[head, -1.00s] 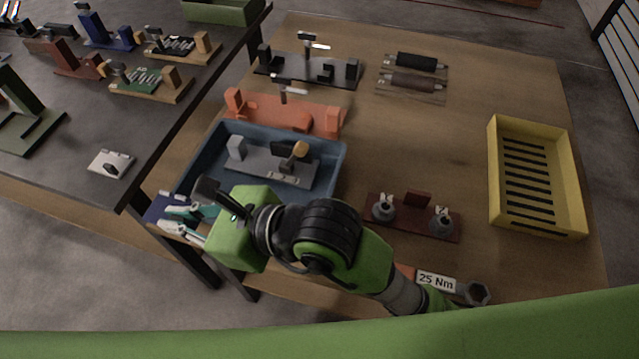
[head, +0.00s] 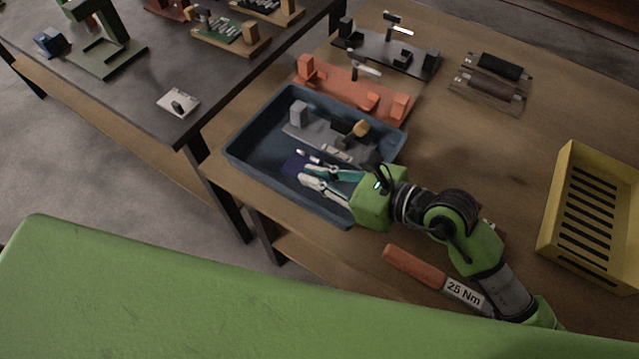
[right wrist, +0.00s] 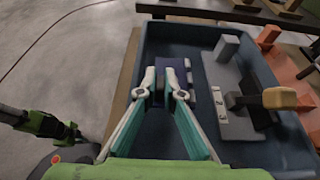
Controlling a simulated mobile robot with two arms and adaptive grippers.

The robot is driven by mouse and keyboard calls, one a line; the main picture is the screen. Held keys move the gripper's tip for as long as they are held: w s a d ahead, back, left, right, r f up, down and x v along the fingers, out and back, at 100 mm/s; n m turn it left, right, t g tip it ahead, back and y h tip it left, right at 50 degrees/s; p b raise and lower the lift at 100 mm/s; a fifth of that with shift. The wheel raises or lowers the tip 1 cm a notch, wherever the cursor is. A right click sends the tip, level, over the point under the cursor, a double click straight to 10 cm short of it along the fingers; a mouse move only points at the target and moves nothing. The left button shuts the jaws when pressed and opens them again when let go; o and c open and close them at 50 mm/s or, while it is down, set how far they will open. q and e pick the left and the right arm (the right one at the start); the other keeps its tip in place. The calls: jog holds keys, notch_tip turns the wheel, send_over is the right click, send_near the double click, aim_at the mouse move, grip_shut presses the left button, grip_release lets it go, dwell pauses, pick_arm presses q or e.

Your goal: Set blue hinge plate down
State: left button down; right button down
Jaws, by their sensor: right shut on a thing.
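The blue hinge plate (head: 293,164) is a small dark blue piece with light pins at its side. My right gripper (head: 304,170) is shut on it, over the left part of the blue tray (head: 238,143). In the right wrist view the plate (right wrist: 180,66) shows at the fingertips of my gripper (right wrist: 161,80), partly hidden by the fingers, with the tray (right wrist: 205,32) beneath. I cannot tell whether the plate touches the tray floor. My left gripper is not in view.
A grey fixture (head: 318,140) with an upright block and a wooden-knobbed clamp fills the tray's far side. An orange fixture (head: 340,92) stands behind the tray. A torque wrench (head: 415,266) lies in front, and a yellow crate (head: 568,190) stands at right.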

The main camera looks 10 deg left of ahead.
jog(key=f, duration=0.3)
jog(key=shift+w+d+f, duration=0.2)
jog(key=shift+d+f, duration=0.05)
jog(key=shift+d, duration=0.1)
jog(key=shift+f, duration=0.15)
jog(key=shift+f, duration=0.2)
jog(key=c, duration=2.5)
grip_release()
jog(key=shift+r, duration=0.15)
